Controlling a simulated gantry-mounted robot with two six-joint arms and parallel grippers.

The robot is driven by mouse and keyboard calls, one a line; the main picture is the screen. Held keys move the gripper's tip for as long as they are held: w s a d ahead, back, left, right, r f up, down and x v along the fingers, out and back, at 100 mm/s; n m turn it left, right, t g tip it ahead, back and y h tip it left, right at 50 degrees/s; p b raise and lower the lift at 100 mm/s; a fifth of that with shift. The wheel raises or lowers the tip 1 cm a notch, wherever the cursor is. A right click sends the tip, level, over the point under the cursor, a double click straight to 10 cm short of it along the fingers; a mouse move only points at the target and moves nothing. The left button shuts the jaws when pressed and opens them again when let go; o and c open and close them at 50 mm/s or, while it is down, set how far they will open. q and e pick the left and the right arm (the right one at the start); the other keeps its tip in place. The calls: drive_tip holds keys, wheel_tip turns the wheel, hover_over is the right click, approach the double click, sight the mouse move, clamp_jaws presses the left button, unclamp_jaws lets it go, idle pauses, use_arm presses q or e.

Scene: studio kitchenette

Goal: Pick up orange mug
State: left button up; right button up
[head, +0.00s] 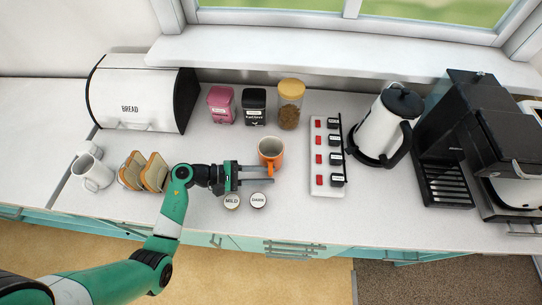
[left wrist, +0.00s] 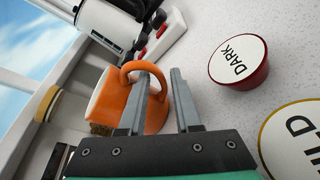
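The orange mug (head: 270,147) stands upright on the white counter. Its handle faces the counter's front edge. My left gripper (head: 271,174) is open, just in front of the mug, with its fingers pointing right in the head view. In the left wrist view the orange mug (left wrist: 112,100) appears tilted, and its handle loops near the left finger of the left gripper (left wrist: 162,72). The left finger hides part of the handle, and I cannot tell whether they touch. My right gripper is in neither view.
The MILD (head: 232,202) and DARK (head: 258,200) pods sit just below the gripper. A power strip (head: 327,180) lies to the right, near a kettle (head: 382,130). Bread slices (head: 155,172) and a white mug (head: 92,173) stand left. Canisters (head: 254,106) stand behind.

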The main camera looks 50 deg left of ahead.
use_arm(q)
drive_tip(key=shift+w+d+f, duration=0.15)
drive_tip(key=shift+w+d, duration=0.25)
drive_tip(key=shift+w, duration=0.15)
drive_tip(key=shift+c, duration=0.2)
clamp_jaws()
idle(0.9)
